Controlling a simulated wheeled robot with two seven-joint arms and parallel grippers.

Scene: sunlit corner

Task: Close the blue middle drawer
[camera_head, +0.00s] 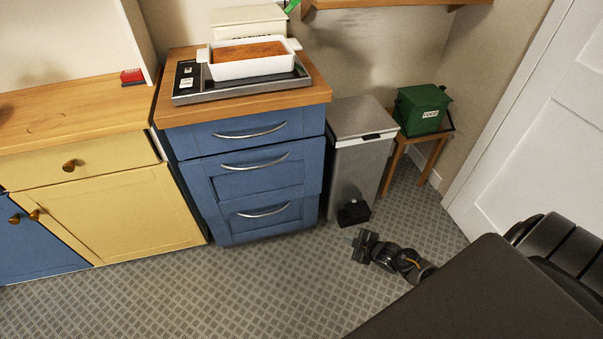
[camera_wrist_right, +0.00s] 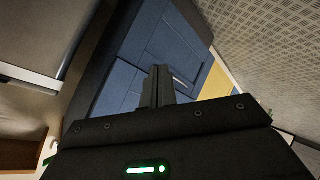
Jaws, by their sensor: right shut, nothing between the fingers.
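The blue middle drawer (camera_head: 255,180) is in the blue cabinet in the head view, with a curved silver handle (camera_head: 255,162). Its front appears to stand out a little from the cabinet, over the bottom drawer (camera_head: 265,222). My right gripper (camera_head: 360,245) is low, in front of and to the right of the cabinet, apart from the drawer. In the right wrist view its fingers (camera_wrist_right: 158,84) are together and empty, pointing towards blue drawer fronts (camera_wrist_right: 150,45) and partly covering them. My left gripper is not in view.
A grey pedal bin (camera_head: 350,155) stands right of the cabinet, close behind my right gripper. A wooden stool (camera_head: 412,140) holds a green box (camera_head: 422,108). A white door (camera_head: 535,115) is at the right. The patterned floor (camera_head: 240,290) before the cabinet is clear.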

